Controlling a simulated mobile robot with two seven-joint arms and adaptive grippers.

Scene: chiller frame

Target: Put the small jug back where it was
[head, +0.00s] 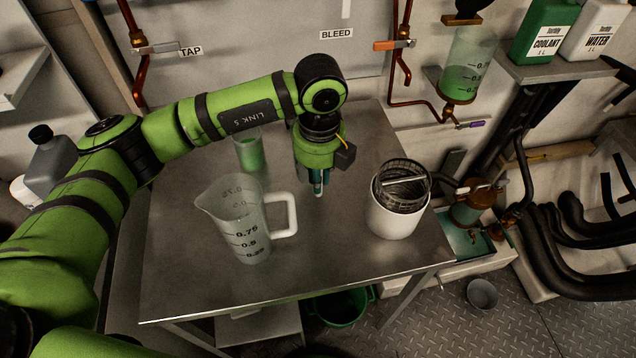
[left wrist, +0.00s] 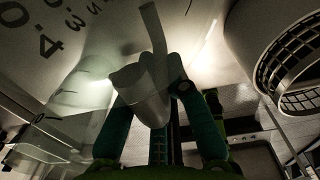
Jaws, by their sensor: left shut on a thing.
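A clear measuring jug (head: 232,222) with dark marks and a white handle (head: 291,215) stands at the front left of the metal table. A smaller clear vessel with green contents (head: 250,155) stands behind it, partly hidden by my left arm. My left gripper (head: 318,190) points down just right of the clear jug's handle. My right gripper is not in view.
A white container (head: 395,215) with a mesh basket (head: 402,183) stands on the table's right side. The table (head: 330,255) is clear between it and the jug. Copper pipes and a marked cylinder (head: 470,65) are on the back wall. A green bucket (head: 340,307) sits below.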

